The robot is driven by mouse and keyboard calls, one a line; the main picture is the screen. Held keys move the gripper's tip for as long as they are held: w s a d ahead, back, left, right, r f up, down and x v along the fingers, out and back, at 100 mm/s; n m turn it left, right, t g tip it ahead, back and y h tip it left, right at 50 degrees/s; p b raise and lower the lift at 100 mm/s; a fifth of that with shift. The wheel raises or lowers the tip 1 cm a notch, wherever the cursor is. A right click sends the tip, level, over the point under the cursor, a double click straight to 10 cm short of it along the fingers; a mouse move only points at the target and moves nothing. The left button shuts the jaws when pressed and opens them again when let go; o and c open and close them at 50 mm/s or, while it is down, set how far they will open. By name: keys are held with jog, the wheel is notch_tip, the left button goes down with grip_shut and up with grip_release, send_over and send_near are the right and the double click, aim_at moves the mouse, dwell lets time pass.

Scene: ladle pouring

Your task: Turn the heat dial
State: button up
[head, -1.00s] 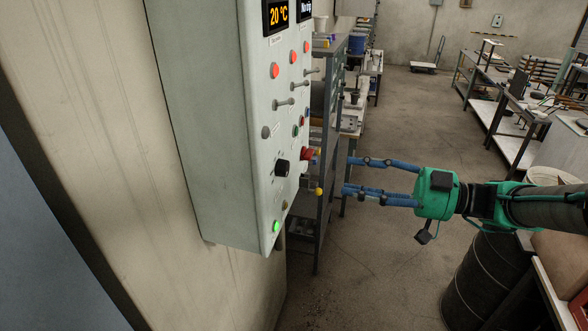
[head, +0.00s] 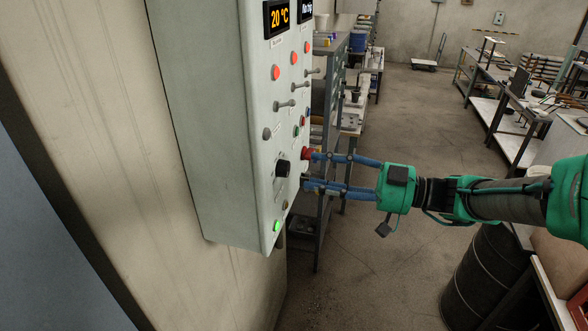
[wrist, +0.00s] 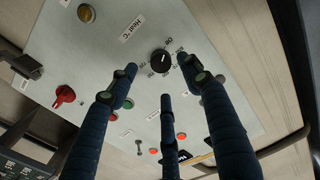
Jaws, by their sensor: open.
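The heat dial (head: 283,168) is a round black knob low on the front of a pale control panel (head: 215,150). In the wrist view the dial (wrist: 160,61) shows with a white mark and a printed scale, beside a "Heat °C" label. My gripper (head: 306,170) points at the panel front from the right, with blue fingers spread and nothing between them. In the wrist view my gripper (wrist: 160,75) has its three fingers around the dial's place in the picture. The dial looks clear of the fingers; exact contact cannot be told. The display (head: 278,17) reads 20 °C.
A red knob (head: 306,153) sits close to my upper finger. A lit green button (head: 277,226) is below the dial, and red lamps and levers (head: 285,104) are above. A grey shelf rack (head: 325,210) stands behind the fingers. The floor (head: 390,240) to the right is open.

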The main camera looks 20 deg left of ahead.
aim_at(288, 171)
jog(key=shift+a+p, duration=0.35)
jog(key=shift+a, duration=2.7)
jog(key=shift+f, duration=0.1)
jog(key=c, duration=1.2)
